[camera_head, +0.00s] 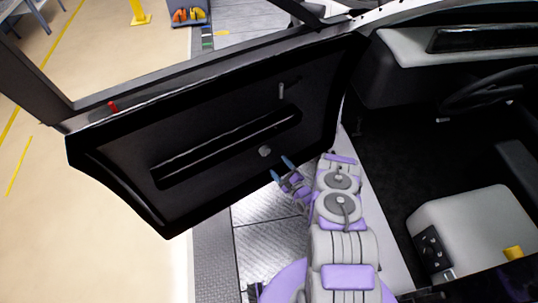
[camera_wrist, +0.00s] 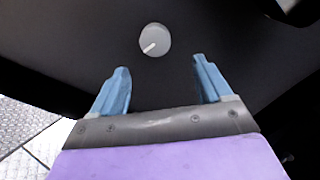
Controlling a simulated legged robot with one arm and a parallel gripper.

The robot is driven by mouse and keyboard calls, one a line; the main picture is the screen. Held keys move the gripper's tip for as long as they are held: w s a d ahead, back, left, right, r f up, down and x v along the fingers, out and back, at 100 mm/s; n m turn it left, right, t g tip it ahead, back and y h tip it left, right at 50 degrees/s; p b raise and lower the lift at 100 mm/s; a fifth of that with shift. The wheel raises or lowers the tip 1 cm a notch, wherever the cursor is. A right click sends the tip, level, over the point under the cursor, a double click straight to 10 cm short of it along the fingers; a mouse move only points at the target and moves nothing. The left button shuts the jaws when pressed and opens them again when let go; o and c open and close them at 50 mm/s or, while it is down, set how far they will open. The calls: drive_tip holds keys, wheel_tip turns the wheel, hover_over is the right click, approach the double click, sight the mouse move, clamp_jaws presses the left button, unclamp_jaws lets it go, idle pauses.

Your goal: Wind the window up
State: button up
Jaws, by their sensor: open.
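The black door (camera_head: 110,150) stands open, its inner panel facing me. A round grey knob (camera_head: 265,151) sits low on the panel, below the long recess. In the wrist view the knob (camera_wrist: 154,39) shows a pale pointer line toward its lower left. My gripper (camera_head: 282,168) is just below and right of the knob in the head view. Its blue fingers are apart and empty. In the wrist view the knob lies beyond the fingertips (camera_wrist: 160,66), with nothing between them. The window opening (camera_head: 130,40) shows the floor through it; I cannot tell where the glass stands.
A small upright grey lever (camera_head: 281,90) is on the panel above the recess. A red pin (camera_head: 112,107) stands on the door's top edge. The grey seat (camera_head: 475,225) and steering wheel (camera_head: 490,88) are to the right. Metal floor plates (camera_head: 265,250) lie below the door.

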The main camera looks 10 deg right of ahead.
sight(266, 153)
drive_tip(key=b+x, duration=0.1)
drive_tip(key=x, duration=0.3)
drive_tip(key=a+b+x, duration=0.1)
drive_tip(key=x, duration=0.4)
drive_tip(key=shift+s, duration=0.25)
drive_tip(key=shift+w+d, duration=0.25)
drive_tip(key=shift+w, duration=0.15)
drive_tip(key=shift+a, duration=0.6)
drive_tip(key=shift+c, duration=1.4)
drive_tip(key=shift+s+d, duration=0.1)
drive_tip(key=shift+d, duration=0.3)
drive_tip(key=c, duration=0.6)
drive_tip(key=shift+a, duration=0.1)
drive_tip(key=shift+c, duration=0.8)
